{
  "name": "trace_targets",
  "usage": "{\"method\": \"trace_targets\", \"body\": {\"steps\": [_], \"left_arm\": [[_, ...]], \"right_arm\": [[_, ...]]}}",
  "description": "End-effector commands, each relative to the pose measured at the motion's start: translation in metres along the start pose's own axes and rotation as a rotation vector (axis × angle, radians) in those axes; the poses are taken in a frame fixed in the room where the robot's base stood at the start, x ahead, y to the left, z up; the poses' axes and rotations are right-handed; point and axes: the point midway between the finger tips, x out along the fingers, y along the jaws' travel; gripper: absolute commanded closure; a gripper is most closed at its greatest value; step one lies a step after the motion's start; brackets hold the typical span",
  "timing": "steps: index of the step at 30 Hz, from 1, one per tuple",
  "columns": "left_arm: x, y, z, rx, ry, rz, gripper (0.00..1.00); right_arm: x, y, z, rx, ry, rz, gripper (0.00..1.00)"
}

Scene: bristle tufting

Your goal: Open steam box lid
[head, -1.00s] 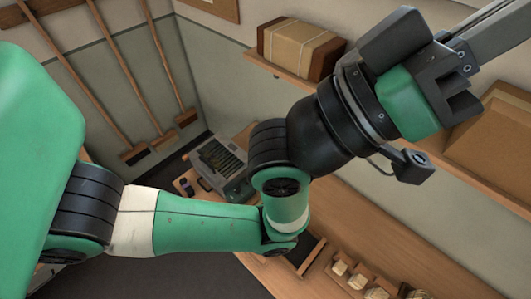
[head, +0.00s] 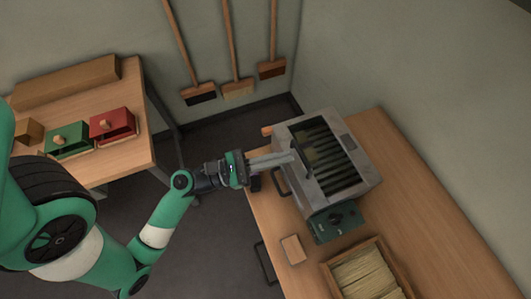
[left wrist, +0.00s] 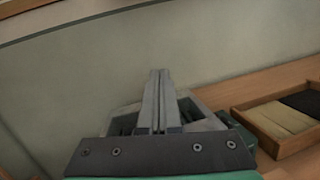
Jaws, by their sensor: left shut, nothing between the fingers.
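The grey metal steam box (head: 358,192) stands on the wooden bench at the right of the head view. Its top shows a dark slatted area, and a dark bar handle is on its left side. A green control panel (head: 335,222) is on its front. My left gripper (head: 292,157) reaches in from the left, shut and empty, its fingertips overlapping the box's left edge near the handle. I cannot tell whether they touch. In the left wrist view the shut fingers (left wrist: 159,76) hide much of the box (left wrist: 205,112). My right gripper is not in view.
A tray of pale bristles (head: 365,272) and a small wooden block (head: 293,249) are on the bench (head: 440,240). A second table (head: 118,158) at left holds a green box (head: 67,141) and a red box (head: 113,125). Brooms hang on the back wall.

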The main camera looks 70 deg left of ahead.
Motion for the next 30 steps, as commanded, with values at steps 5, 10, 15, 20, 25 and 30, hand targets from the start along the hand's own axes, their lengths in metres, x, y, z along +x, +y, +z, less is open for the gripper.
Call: {"method": "trace_targets", "body": {"steps": [5,10,15,20,25,30], "left_arm": [[-0.060,-0.008,-0.120,-0.103,0.127,0.128,1.00],[-0.070,-0.002,-0.132,-0.109,0.142,0.167,1.00],[-0.066,-0.002,-0.129,-0.108,0.143,0.164,1.00],[-0.051,0.000,-0.131,-0.106,0.142,0.159,1.00],[-0.019,0.004,-0.134,-0.104,0.139,0.156,1.00],[0.011,0.010,-0.139,-0.104,0.139,0.160,1.00]], "right_arm": [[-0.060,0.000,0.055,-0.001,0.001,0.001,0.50],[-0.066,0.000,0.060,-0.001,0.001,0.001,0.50],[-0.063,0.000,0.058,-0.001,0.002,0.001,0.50],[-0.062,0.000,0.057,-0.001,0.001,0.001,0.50],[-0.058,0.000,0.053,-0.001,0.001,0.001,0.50],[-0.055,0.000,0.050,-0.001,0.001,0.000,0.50]]}}
